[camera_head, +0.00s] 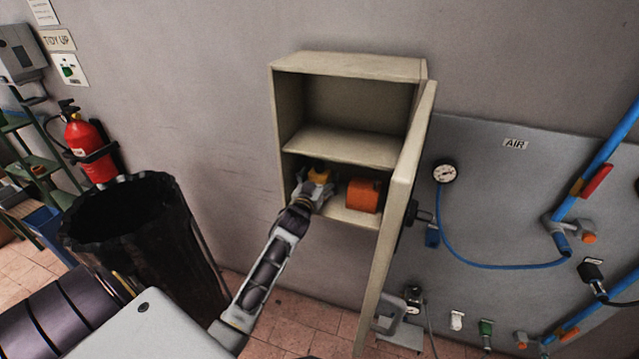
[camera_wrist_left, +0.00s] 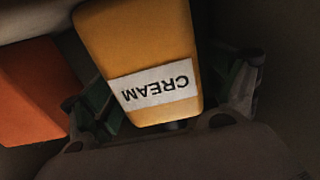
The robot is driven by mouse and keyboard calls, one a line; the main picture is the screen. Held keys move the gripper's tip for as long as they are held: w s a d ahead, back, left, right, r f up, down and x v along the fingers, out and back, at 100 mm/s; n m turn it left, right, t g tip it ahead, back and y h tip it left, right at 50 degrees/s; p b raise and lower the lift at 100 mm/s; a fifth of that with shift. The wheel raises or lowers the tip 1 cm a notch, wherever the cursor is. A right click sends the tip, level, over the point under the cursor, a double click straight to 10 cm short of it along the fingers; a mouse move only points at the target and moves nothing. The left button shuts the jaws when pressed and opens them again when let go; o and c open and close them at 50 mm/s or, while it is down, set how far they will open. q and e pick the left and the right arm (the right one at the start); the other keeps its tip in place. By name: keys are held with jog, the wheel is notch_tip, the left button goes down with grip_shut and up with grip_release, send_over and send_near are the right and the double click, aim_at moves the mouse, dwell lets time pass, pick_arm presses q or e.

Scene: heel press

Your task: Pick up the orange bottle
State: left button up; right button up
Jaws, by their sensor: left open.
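The yellow-orange bottle (camera_head: 320,170) stands in the lower compartment of the wall cabinet, partly hidden behind my left gripper (camera_head: 317,182). In the left wrist view the bottle (camera_wrist_left: 140,45) fills the space between the open fingers, and its white label reads CREAM upside down. One finger is on each side of it. I cannot tell whether either finger touches it. My right gripper is not in view.
A darker orange box-like item (camera_head: 363,195) sits just right of the bottle on the same cabinet floor. The cabinet (camera_head: 347,65) has a shelf (camera_head: 342,147) above them, and its door (camera_head: 403,190) stands open on the right. A black bin (camera_head: 150,240) is at the lower left.

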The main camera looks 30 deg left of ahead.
aim_at(318, 172)
pick_arm(q)
jog(key=shift+c, duration=0.3)
jog(key=shift+r, duration=0.1)
jog(key=c, duration=1.2)
jog(key=shift+o, duration=0.2)
jog(key=shift+r, duration=0.1)
jog(key=shift+r+b, duration=0.35)
jog(key=shift+r, duration=1.35)
jog(key=shift+s+d+f, duration=0.1)
jog(key=shift+s+f, duration=0.05)
jog(key=shift+s, duration=0.2)
jog(key=b+v, duration=0.3)
jog(key=v, duration=1.4)
jog(key=shift+s+d, duration=0.1)
